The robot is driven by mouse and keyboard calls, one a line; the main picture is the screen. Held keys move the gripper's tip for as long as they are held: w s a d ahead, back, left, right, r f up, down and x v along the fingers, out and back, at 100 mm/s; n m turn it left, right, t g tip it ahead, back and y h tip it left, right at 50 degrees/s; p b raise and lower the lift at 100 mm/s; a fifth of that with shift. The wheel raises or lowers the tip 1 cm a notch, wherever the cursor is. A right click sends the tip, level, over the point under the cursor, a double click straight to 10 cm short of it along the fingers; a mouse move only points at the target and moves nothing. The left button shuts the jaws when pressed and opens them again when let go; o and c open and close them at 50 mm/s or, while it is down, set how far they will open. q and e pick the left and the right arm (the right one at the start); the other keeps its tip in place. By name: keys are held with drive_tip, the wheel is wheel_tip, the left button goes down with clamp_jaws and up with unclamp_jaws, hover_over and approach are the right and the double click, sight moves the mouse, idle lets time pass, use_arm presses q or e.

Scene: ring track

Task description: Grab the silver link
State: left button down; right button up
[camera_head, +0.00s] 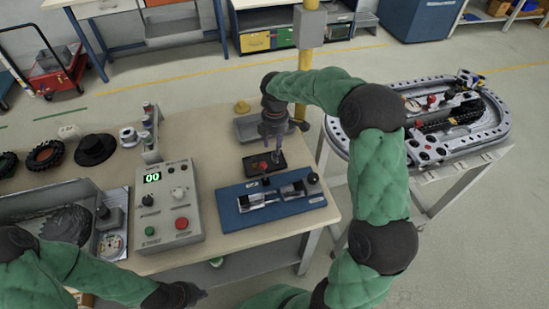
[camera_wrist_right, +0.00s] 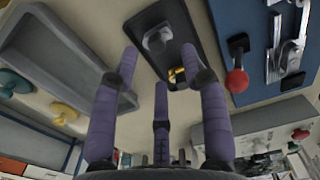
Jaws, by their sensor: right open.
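A small silver piece (camera_wrist_right: 158,40), which looks like the silver link, lies in a shallow dark tray (camera_wrist_right: 190,22) in the right wrist view. A gold-coloured piece (camera_wrist_right: 177,75) lies near it in the tray. The dark tray also shows in the head view (camera_head: 250,163), where I cannot make out the silver piece. My right gripper (camera_head: 272,148) is over this tray, pointing down. In the wrist view its purple fingers (camera_wrist_right: 160,95) are spread and empty, short of the silver piece. My left gripper (camera_head: 187,293) is low at the left, away from the tray; its fingers are unclear.
A blue fixture (camera_head: 232,217) with silver parts stands in front of the tray; a red-knobbed lever (camera_wrist_right: 237,80) rises beside it. A grey control box (camera_head: 178,205) is to its left. A grey bin (camera_head: 250,128) lies behind. The oval track (camera_head: 490,130) is at the right.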

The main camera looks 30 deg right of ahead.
sight(275, 156)
drive_tip(key=f, duration=0.1)
drive_tip(key=f+b, duration=0.1)
drive_tip(key=f, duration=0.1)
drive_tip(key=f+b, duration=0.1)
drive_tip(key=f, duration=0.1)
drive_tip(key=shift+w+d, duration=0.1)
drive_tip(key=shift+w, duration=0.15)
clamp_jaws()
